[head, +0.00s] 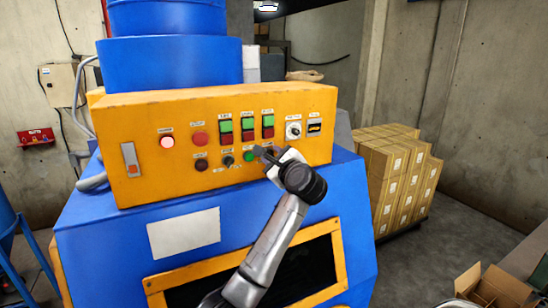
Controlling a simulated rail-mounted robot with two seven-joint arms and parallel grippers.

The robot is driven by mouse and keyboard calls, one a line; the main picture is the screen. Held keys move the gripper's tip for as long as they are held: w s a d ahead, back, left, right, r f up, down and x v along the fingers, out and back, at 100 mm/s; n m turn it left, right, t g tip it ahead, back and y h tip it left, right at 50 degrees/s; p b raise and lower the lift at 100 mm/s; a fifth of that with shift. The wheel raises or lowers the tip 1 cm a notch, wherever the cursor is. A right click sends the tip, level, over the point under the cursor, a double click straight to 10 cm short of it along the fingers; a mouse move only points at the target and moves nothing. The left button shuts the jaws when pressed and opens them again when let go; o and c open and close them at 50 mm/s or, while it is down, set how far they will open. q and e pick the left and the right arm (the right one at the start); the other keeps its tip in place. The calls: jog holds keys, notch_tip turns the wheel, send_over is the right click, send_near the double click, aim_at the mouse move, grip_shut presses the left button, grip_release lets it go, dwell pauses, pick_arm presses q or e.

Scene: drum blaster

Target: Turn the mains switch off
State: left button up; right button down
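The orange control panel (225,98) faces me on top of the blue machine. At its left end is a grey switch plate (129,153) with a small orange-red part at its lower half. The labels are too small to read, so I cannot tell for sure which is the mains switch. My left gripper (264,152) is in front of the panel's right half, close to the green button (250,156). Contact is unclear. My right gripper is out of view.
Several push buttons, including a lit one (166,142) and a red one (200,139), fill the panel between. Stacked cardboard boxes (393,190) stand to the right, and an open box (492,290) is at lower right. Space before the panel's left half is clear.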

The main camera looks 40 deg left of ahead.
pick_arm(q)
grip_shut()
dwell(0.3)
